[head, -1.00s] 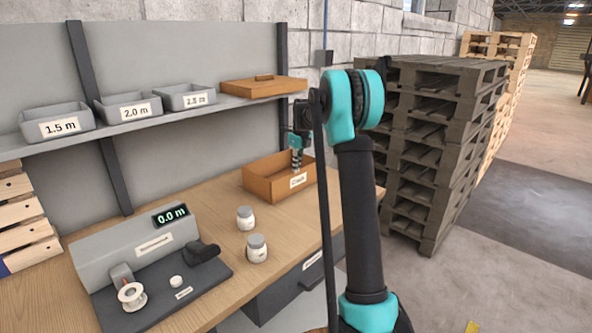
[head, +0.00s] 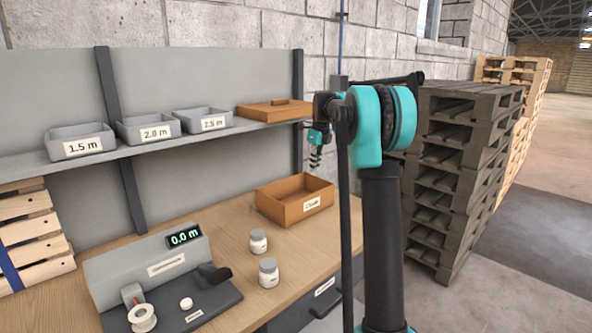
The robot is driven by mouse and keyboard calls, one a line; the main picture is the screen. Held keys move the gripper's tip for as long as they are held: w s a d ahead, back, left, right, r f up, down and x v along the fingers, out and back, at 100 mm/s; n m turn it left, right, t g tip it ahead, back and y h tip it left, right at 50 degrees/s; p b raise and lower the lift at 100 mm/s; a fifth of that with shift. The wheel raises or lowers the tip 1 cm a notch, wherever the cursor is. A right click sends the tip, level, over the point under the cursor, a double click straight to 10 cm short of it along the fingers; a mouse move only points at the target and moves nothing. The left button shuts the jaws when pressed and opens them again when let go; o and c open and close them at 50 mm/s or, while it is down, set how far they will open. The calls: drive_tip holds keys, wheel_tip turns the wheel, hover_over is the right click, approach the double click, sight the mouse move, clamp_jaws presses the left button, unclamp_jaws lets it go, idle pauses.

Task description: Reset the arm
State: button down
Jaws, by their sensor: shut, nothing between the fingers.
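My gripper (head: 315,160) hangs at the end of my teal and black arm, in front of the wall just right of the shelf. It is small in the view, its fingers point down, and it is shut and empty. It is above and apart from the open orange-brown box (head: 284,215) with a white label, which sits on the back right of the wooden bench (head: 222,222). The inside of the box is partly visible; no object shows in it.
The shelf (head: 155,139) holds grey bins (head: 145,128) and a wooden lid (head: 274,110). Two white jars (head: 268,273) and a grey device reading 0.0 m (head: 150,262) stand on the bench. Dark stacked pallets (head: 445,180) are behind my arm at the right.

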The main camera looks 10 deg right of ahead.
drive_tip(key=s+f+n+t, duration=0.1)
drive_tip(key=s+f+n, duration=0.6)
drive_tip(key=s, duration=0.7)
drive_tip(key=s+f+n, duration=0.8)
drive_tip(key=s+n, duration=0.3)
drive_tip(key=s, duration=0.4)
drive_tip(key=s+f+n+t+h, duration=0.1)
drive_tip(key=s+f+n, duration=0.7)
drive_tip(key=s, duration=0.6)
drive_tip(key=shift+s+a+n+t, duration=0.3)
drive_tip(key=shift+s+a+n, duration=0.1)
drive_tip(key=shift+n, duration=0.6)
